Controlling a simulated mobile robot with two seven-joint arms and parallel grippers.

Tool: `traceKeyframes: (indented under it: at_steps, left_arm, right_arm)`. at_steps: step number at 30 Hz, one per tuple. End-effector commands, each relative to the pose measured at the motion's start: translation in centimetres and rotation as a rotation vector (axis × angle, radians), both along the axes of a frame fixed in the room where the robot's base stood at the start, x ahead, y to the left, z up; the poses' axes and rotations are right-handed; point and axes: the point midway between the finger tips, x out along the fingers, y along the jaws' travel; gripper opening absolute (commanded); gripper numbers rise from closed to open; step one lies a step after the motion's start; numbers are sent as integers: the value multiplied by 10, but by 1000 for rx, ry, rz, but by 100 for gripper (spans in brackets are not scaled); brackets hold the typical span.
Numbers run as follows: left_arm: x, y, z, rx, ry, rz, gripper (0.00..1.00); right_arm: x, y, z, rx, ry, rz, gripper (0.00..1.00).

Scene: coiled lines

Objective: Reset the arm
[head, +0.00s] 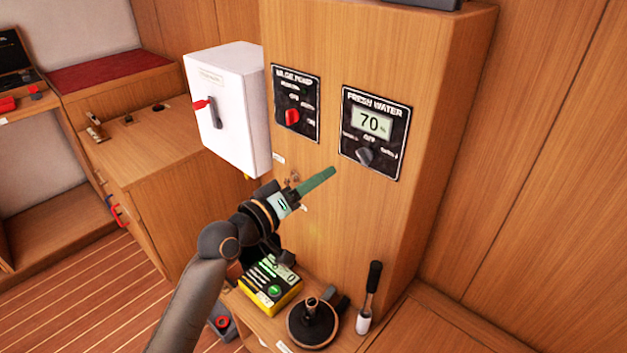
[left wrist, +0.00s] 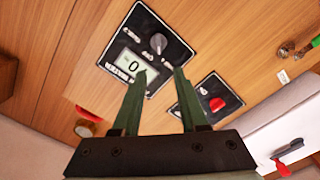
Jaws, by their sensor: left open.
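My left arm (head: 218,240) reaches in from the lower left in the head view. Its left gripper (head: 320,180) has green fingers pointing up and right, in front of the wooden column and below the two panels. In the left wrist view the left gripper (left wrist: 161,74) is open, with its two fingers apart and nothing between them. The fresh water panel (head: 375,133), reading 70 %, lies beyond the fingertips; it also shows in the left wrist view (left wrist: 137,42). I cannot tell any contact with the column. My right gripper is not in view.
The bilge pump panel (head: 296,104) has a red knob. A white switch box (head: 228,105) with a red-tipped lever stands out to the left. Below my left arm are a yellow-and-black box (head: 270,284), a round black winch-like object (head: 312,325) and a black-handled tool (head: 370,297).

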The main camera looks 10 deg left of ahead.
Motion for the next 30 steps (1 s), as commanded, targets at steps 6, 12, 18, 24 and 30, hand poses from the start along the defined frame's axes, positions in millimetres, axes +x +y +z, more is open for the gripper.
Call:
traceKeyframes:
  at_steps: [6,12,18,24,30]
  left_arm:
    - [-8,5,0,-1,1,0,42]
    - [-8,5,0,-1,1,0,42]
    - [-8,5,-2,3,2,2,42]
    - [-24,17,-54,100,60,57,42]
    - [-82,43,-152,340,168,129,42]
  right_arm:
    - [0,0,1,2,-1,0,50]
    - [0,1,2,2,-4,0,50]
    - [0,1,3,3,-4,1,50]
    - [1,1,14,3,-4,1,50]
    - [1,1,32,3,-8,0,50]
